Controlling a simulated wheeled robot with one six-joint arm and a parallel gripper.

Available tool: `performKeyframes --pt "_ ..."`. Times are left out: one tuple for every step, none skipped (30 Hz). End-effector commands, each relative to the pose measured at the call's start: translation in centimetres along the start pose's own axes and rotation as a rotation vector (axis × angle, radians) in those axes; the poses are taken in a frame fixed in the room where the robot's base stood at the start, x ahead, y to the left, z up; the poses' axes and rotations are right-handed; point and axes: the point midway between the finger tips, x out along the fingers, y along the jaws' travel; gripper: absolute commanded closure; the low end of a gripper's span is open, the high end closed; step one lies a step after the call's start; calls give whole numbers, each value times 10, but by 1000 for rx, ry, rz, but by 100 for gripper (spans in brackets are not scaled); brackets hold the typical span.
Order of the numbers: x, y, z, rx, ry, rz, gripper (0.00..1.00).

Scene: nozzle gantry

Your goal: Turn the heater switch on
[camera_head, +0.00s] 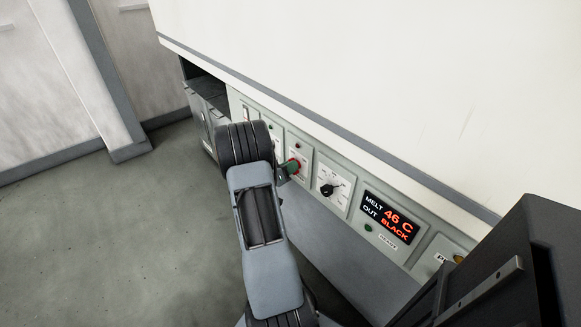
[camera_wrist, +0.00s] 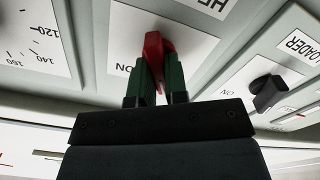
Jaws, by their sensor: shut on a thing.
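The heater switch is a red lever (camera_wrist: 153,46) on a white plate whose upside-down "HE" lettering is cut off in the wrist view. The green fingers of my gripper (camera_wrist: 154,82) are shut on the lever from both sides. An upside-down "ON" mark shows just left of the lever, and the fingers hide part of the plate. In the head view the red lever (camera_head: 293,163) shows small at the tip of my gripper (camera_head: 287,170), against the panel. The lever's exact angle is hard to tell.
A black loader switch (camera_wrist: 268,93) is on the right in the wrist view. In the head view a dial (camera_head: 328,190) and a display (camera_head: 389,217) reading "MELT 46 C OUT BLACK" lie right of my gripper. A white cover (camera_head: 390,80) overhangs the panel. Open floor (camera_head: 110,240) is left.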

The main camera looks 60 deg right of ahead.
Motion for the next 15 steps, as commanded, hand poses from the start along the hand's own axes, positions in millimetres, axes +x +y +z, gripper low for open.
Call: performKeyframes --pt "0 0 0 1 0 1 100" --pt "0 0 0 2 0 1 100" --pt "0 0 0 5 0 1 100" --pt "0 0 0 9 0 1 100" --pt "0 0 0 14 0 1 100" --pt "0 0 1 25 0 1 100" --pt "0 0 1 35 0 1 100" --pt "0 0 1 47 0 1 100" --pt "0 0 1 65 0 1 100" --pt "0 0 2 82 0 1 100" --pt "0 0 2 100 0 1 100" --pt "0 0 2 128 0 1 100" --pt "0 0 2 151 0 1 100" --pt "0 0 2 175 0 1 100" --pt "0 0 2 210 0 1 100"
